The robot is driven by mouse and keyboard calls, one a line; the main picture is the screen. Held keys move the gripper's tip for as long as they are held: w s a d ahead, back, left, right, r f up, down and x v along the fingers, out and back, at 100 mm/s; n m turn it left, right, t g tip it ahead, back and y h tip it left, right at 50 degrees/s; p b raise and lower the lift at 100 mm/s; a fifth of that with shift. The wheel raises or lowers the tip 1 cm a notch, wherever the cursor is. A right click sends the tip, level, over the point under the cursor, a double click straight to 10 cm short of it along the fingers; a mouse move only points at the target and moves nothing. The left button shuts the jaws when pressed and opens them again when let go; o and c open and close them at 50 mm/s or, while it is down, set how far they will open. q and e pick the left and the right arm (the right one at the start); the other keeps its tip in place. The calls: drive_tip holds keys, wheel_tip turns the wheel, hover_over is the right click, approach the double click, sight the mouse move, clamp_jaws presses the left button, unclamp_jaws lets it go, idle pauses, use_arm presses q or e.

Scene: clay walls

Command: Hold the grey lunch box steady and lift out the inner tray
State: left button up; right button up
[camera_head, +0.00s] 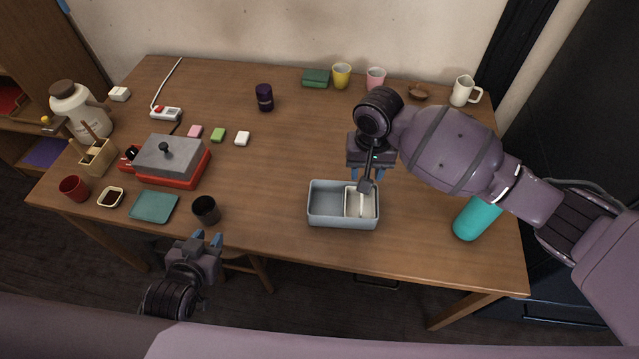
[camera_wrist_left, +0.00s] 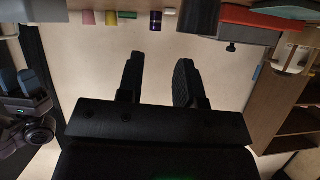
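The grey lunch box (camera_head: 312,214) stands upright near the table's front edge, right of centre. The white inner tray (camera_head: 374,205) sits in its right part, with a pale handle (camera_head: 362,203) across it. My right gripper (camera_head: 367,184) is directly above the tray, pointing down, with its dark tip at or close to the handle. I cannot tell whether it grips the handle. My left gripper (camera_head: 207,238) is in front of the table's front edge, well left of the box. Its fingers are apart and empty in the left wrist view (camera_wrist_left: 160,80).
A black cup (camera_head: 206,210) stands near my left gripper. A teal bottle (camera_head: 476,218) lies under my right arm. A red-based grey appliance (camera_head: 172,160), a teal plate (camera_head: 153,206) and small blocks fill the left side. The table between cup and box is clear.

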use_arm(q)
drive_tip(key=w+d+r+m+t+h, duration=0.2)
drive_tip(key=w+d+r+h, duration=0.1)
drive_tip(key=w+d+r, duration=0.65)
drive_tip(key=m+g+h, duration=0.1)
drive_tip(key=g, duration=0.4)
hover_over(325, 202)
drive_tip(key=s+a+f+n+g+y, duration=0.1)
drive_tip(key=s+f, duration=0.1)
drive_tip(key=s+a+f+n+g+y, duration=0.1)
drive_tip(key=s+f+g, duration=0.1)
drive_tip(key=s+a+f+n+g+y, duration=0.1)
drive_tip(key=s+f+n+g+y, duration=0.1)
drive_tip(key=shift+s+a, duration=0.1)
drive_tip(key=shift+a, duration=0.3)
drive_tip(key=shift+f, duration=0.15)
drive_tip(key=x, duration=1)
drive_tip(key=shift+a+f, duration=0.1)
drive_tip(key=shift+f, duration=0.15)
